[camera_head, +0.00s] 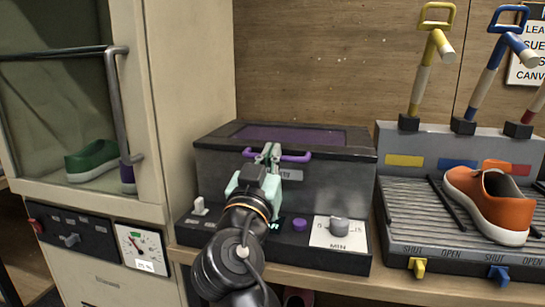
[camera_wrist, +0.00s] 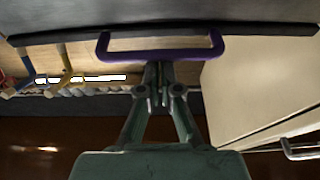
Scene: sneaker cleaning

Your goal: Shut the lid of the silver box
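The silver box (camera_head: 330,180) stands on the shelf in the head view. Its lid (camera_head: 345,136) has a purple panel on top and looks level and down on the box; a small gap at the front cannot be ruled out. The lid's purple handle (camera_head: 297,157) sticks out at the front edge and also spans the top middle of the wrist view (camera_wrist: 215,42). My gripper (camera_head: 268,153) is at the middle of the handle, its fingers (camera_wrist: 158,75) drawn together. The tips meet the bar in the picture; I see no clear grip around it.
A tall cabinet (camera_head: 190,75) stands close on the left, with a metal door handle (camera_head: 118,100). On the right is a ridged rack (camera_head: 405,205) with an orange shoe (camera_head: 490,205) and coloured levers. A knob (camera_head: 339,228) and small switches lie below the box front.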

